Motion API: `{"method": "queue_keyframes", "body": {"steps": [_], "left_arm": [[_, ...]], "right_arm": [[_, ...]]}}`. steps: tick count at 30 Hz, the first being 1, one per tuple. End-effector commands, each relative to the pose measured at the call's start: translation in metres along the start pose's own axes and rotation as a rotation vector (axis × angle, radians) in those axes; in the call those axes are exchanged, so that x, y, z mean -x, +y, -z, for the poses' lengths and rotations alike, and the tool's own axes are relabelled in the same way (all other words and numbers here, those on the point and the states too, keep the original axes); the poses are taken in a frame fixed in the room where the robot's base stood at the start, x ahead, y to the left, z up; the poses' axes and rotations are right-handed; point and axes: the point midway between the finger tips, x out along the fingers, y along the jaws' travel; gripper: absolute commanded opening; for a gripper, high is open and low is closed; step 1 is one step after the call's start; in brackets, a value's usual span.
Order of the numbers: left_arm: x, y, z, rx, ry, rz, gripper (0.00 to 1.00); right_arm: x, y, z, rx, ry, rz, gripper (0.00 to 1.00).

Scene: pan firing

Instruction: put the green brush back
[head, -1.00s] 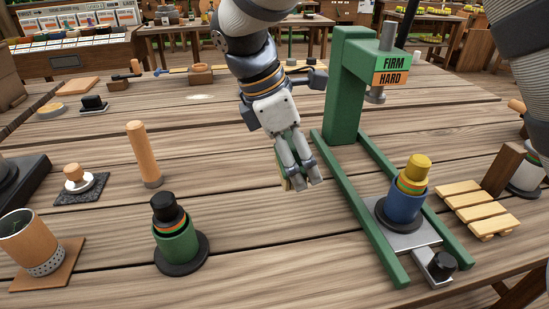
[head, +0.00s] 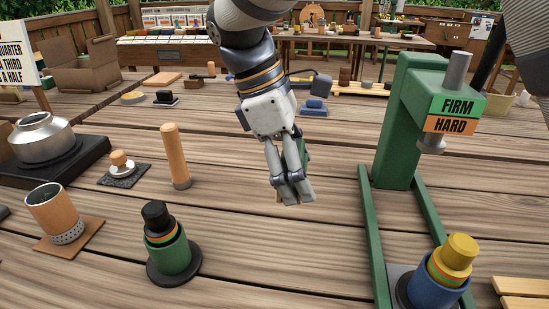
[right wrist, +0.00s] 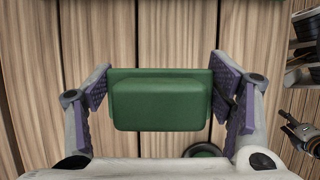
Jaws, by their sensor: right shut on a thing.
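My right gripper (head: 292,188) is shut on the green brush (head: 304,146), above the planks of the table. In the head view the brush is mostly hidden behind the fingers. In the right wrist view the brush (right wrist: 160,100) is a green block between the two finger pads (right wrist: 160,90), with planks behind it. My left gripper is not in view.
A green press (head: 398,120) with FIRM and HARD signs stands right of my gripper. A blue pot (head: 435,290) sits at its base. A green pot (head: 176,255), a wooden rod (head: 175,155) and a blue item (head: 314,107) stand around. The planks between are clear.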

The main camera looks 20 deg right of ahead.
Motion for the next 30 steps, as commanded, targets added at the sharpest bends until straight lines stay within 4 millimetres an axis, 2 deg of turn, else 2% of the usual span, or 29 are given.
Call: {"method": "queue_keyframes", "body": {"steps": [1,6,9,12,17,22,30], "left_arm": [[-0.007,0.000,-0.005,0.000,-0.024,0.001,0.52],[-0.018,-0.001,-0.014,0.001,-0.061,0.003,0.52],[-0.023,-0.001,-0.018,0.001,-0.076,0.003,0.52],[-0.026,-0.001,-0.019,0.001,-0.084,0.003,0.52],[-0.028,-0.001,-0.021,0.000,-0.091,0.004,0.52],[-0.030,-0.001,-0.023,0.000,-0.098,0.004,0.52],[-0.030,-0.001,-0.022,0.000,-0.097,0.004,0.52]], "right_arm": [[-0.017,0.015,0.000,0.001,-0.006,0.016,0.33],[-0.052,0.064,-0.010,0.004,-0.009,0.019,0.33],[-0.077,0.080,-0.008,0.004,-0.008,0.017,0.33],[-0.091,0.092,-0.008,0.005,-0.007,0.012,0.33],[-0.103,0.101,-0.008,0.004,-0.006,0.011,0.33],[-0.131,0.103,0.002,0.005,-0.006,0.010,0.33],[-0.133,0.104,0.004,0.003,-0.003,0.006,0.33]]}}
